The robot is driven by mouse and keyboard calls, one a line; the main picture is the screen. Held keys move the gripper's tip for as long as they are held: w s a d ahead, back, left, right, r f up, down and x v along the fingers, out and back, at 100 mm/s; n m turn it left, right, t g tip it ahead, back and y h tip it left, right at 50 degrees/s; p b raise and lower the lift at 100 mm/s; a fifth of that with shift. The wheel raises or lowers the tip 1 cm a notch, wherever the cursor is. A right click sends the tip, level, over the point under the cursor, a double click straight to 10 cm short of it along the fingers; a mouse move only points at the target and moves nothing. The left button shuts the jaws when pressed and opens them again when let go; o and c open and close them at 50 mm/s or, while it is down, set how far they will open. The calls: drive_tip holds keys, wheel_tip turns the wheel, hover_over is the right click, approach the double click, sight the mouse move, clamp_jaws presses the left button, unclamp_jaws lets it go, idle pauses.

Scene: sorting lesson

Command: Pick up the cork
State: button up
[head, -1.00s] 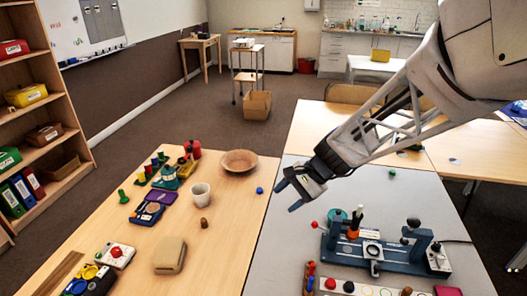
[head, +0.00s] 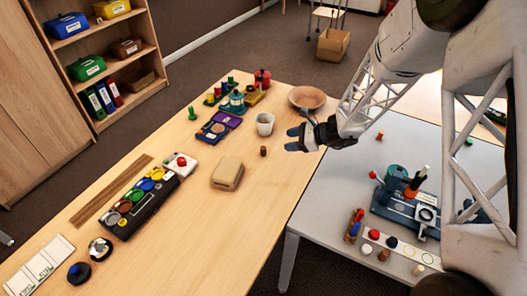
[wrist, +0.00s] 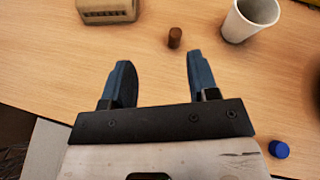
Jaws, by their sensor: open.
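The cork (head: 263,151) is a small brown cylinder standing on the wooden table, just below the white cup. In the wrist view the cork (wrist: 175,38) stands beyond my fingertips, between their lines and nearer the right finger. My gripper (head: 292,138) is open and empty, to the right of the cork in the head view. Its two blue fingers (wrist: 157,62) are spread apart in the wrist view and do not touch the cork.
The white cup (wrist: 250,18) stands close to the right of the cork in the wrist view. A tan box (head: 227,173) lies to its left. A blue cap (wrist: 279,149) lies by my gripper's right side. A wooden bowl (head: 307,97) is behind. Bare table lies in front of the cork.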

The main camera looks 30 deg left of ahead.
sight(259, 154)
drive_tip(key=a+f+m, duration=0.1)
drive_tip(key=a+f, duration=0.1)
drive_tip(key=w+a+f+m, duration=0.1)
drive_tip(key=a+f, duration=0.1)
drive_tip(key=f, duration=0.1)
drive_tip(key=a+f+y, duration=0.1)
drive_tip(key=a+f, duration=0.1)
drive_tip(key=f, duration=0.1)
drive_tip(key=shift+w+m+t, duration=0.15)
drive_tip(key=shift+m+t, duration=0.15)
drive_tip(key=shift+m, duration=0.1)
drive_tip(key=shift+x, duration=1.2)
drive_tip(key=shift+a, duration=0.1)
drive_tip(key=shift+x, duration=2.55)
drive_tip(key=shift+r, duration=0.1)
drive_tip(key=shift+c, duration=0.4)
drive_tip(key=c, duration=0.9)
